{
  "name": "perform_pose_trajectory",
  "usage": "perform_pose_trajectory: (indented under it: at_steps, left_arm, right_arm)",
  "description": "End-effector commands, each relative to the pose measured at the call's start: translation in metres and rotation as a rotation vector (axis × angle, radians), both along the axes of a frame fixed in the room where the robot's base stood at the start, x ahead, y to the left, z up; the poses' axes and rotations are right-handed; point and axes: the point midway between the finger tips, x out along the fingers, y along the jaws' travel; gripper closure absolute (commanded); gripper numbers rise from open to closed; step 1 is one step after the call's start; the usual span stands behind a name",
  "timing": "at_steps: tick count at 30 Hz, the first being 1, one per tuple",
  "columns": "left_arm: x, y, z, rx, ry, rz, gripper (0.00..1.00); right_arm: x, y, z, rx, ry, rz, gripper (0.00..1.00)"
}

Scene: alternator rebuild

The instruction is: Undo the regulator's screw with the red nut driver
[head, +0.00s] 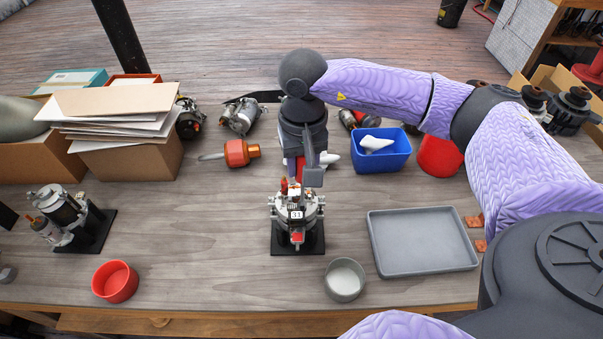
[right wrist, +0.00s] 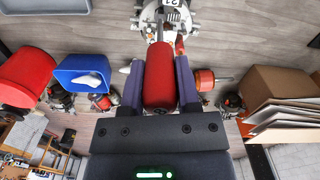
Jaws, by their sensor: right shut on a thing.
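The alternator (head: 298,212) stands on a black base in the middle of the bench, with a white number tag on it. It also shows at the top of the right wrist view (right wrist: 178,14). My right gripper (right wrist: 160,62) is shut on the red handle of the nut driver (right wrist: 159,82). The driver's thin shaft points at the alternator in that view. In the head view my right gripper (head: 302,168) is above the alternator's far side and hides most of the driver. I cannot make out the regulator's screw or whether the tip touches it. My left gripper is not in view.
A grey tray (head: 422,240) lies right of the alternator, with a grey bowl (head: 345,279) in front. A red bowl (head: 115,282) and another unit on a black stand (head: 62,217) are left. A blue bin (head: 381,151) and an orange-handled tool (head: 238,153) lie behind.

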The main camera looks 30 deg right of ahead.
Motion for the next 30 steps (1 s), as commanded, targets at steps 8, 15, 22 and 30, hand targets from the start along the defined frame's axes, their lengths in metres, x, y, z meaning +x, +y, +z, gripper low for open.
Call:
perform_pose_trajectory:
  at_steps: [8,15,22,30]
  left_arm:
    - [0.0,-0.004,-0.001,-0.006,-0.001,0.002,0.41]
    - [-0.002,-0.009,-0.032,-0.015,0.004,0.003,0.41]
    - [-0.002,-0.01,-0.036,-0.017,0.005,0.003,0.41]
    - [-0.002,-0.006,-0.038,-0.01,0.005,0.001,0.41]
  right_arm:
    - [0.0,0.0,0.002,0.0,-0.001,0.053,1.0]
    - [0.001,-0.001,-0.005,0.001,-0.002,0.483,1.0]
    - [0.0,-0.001,0.002,0.0,-0.001,0.68,1.0]
    - [0.0,-0.001,0.003,0.0,0.0,0.676,1.0]
